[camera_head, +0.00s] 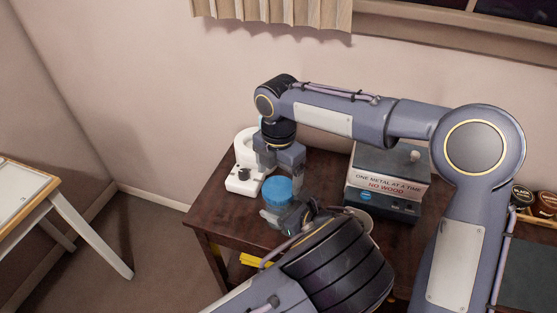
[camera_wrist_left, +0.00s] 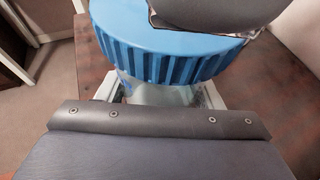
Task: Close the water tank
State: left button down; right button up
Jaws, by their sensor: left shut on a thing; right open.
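The water tank has a round blue ribbed lid (camera_head: 277,189) and a clear body (camera_wrist_left: 160,94) beneath it. In the left wrist view the lid (camera_wrist_left: 165,48) sits over the top of the clear body; I cannot tell how tightly it is seated.
A white appliance (camera_head: 243,178) with a black knob stands close behind the tank on the dark wooden table (camera_head: 212,205). A grey machine (camera_head: 385,180) with a sign stands to the right. Jars (camera_head: 543,206) stand at the far right. Open floor lies left of the table.

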aim_at(279, 188)
jog(key=shift+f, duration=1.95)
jog(key=shift+c, duration=0.3)
jog(key=c, duration=0.8)
jog(key=m, duration=0.6)
jog(key=shift+m, duration=0.4)
jog(key=m, duration=0.5)
jog(key=shift+m, duration=0.3)
jog(key=m, duration=1.3)
jog(key=o, duration=1.1)
